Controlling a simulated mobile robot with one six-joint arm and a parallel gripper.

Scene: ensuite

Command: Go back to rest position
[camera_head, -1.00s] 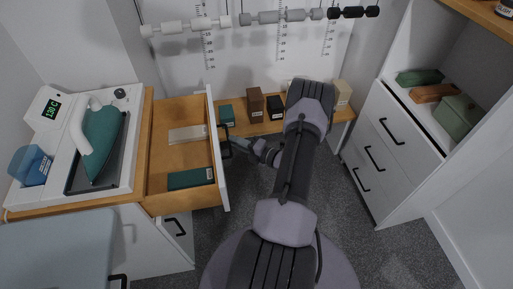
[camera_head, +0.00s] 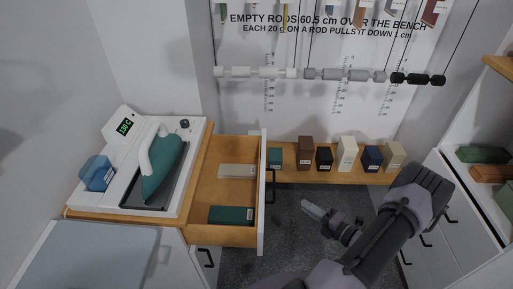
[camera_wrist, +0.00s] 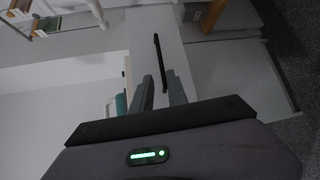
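My gripper (camera_head: 308,208) is at the lower middle of the head view, in front of and to the right of the open drawer (camera_head: 262,215). It is apart from the drawer's black handle (camera_head: 271,186). In the wrist view my gripper (camera_wrist: 159,75) shows two grey fingers with a gap between them and nothing held. A black handle (camera_wrist: 160,62) on a white front shows beyond the fingertips. The drawer holds a pale box (camera_head: 238,171) at the back and a dark green box (camera_head: 231,215) nearer the front.
The iron (camera_head: 162,165) stands on its station on the left counter, beside a blue container (camera_head: 98,172). A wooden bench (camera_head: 340,177) with several small blocks runs along the back wall. Rods (camera_head: 345,75) hang above it. White drawers (camera_head: 440,225) stand at right. Grey carpet is clear between.

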